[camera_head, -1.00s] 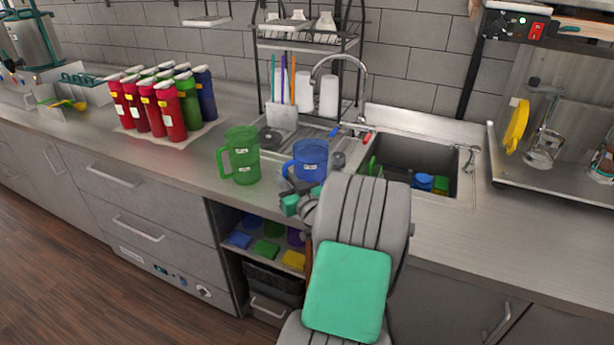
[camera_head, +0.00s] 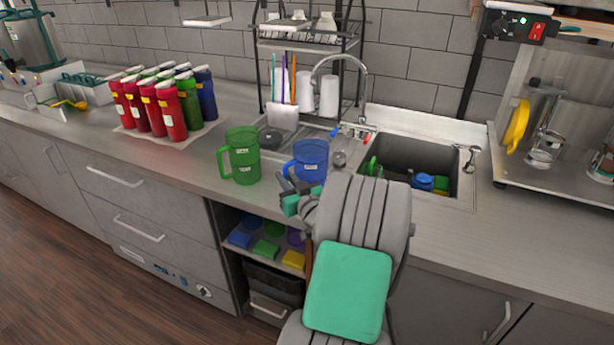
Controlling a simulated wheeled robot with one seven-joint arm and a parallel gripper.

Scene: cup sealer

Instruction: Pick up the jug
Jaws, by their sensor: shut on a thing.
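A blue jug (camera_head: 311,158) with a white label stands upright near the counter's front edge, left of the sink. A green jug (camera_head: 242,156) with a white label and its handle to the left stands on the counter to its left. My gripper (camera_head: 287,184) is at the lower left of the blue jug, at its handle side, and is shut on the jug. The fingertips and the handle are small and partly hidden by the wrist, so the exact grip does not show. I cannot tell whether the jug's base touches the counter.
Several red, green and blue bottles (camera_head: 168,105) stand on the counter (camera_head: 75,148) at left. A drying rack (camera_head: 305,40) stands behind the jugs. The sink (camera_head: 415,160) with coloured items is at right. An open shelf (camera_head: 262,243) lies below.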

